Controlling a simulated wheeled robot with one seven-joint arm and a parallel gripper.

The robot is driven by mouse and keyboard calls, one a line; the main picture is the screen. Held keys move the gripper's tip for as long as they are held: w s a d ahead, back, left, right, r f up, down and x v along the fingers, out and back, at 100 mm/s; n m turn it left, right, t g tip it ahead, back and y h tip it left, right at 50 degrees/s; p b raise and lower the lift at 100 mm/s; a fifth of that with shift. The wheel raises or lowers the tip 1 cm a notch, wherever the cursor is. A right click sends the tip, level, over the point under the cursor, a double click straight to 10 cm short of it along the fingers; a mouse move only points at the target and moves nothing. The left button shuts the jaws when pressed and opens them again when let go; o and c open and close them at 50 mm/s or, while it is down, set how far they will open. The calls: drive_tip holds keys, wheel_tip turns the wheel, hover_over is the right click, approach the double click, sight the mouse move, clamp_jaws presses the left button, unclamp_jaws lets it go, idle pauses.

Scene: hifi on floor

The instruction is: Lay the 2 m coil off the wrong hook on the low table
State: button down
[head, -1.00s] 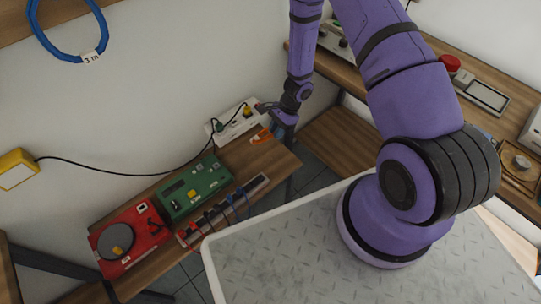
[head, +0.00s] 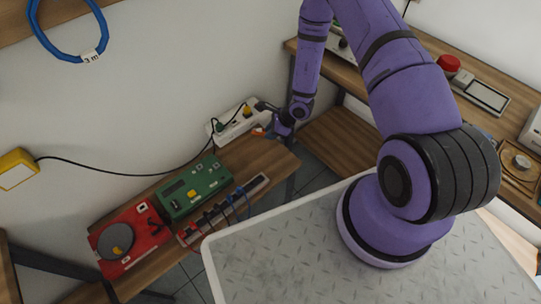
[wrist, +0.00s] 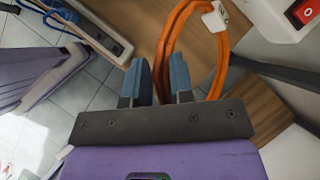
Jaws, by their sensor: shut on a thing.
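My gripper (head: 272,130) is low over the right end of the wooden low table (head: 262,158). In the wrist view its two blue fingers (wrist: 159,64) are close together, shut on one side of an orange coil (wrist: 223,62). The coil has a white tag (wrist: 215,18) whose writing I cannot read. The loop spreads over the tan table top; I cannot tell whether it touches it. In the head view only a small orange patch (head: 258,132) of the coil shows beside the gripper.
A blue coil (head: 60,54) tagged 3 m hangs at upper left. On the low table are a red device (head: 130,238), a green box (head: 195,187) and a power strip with blue leads (head: 222,211). A white socket strip (head: 236,124) lies behind. A workbench (head: 470,65) stands at right.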

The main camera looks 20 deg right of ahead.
wheel_tip(320, 180, down, 10)
drive_tip(key=shift+r, duration=0.2)
idle(0.4)
drive_tip(key=c, duration=1.1)
unclamp_jaws()
drive_tip(key=shift+c, duration=0.2)
drive_tip(key=s+a+r, duration=0.2)
drive_tip(key=s+r, duration=0.3)
drive_tip(key=shift+s, duration=0.4)
drive_tip(key=shift+r, duration=0.2)
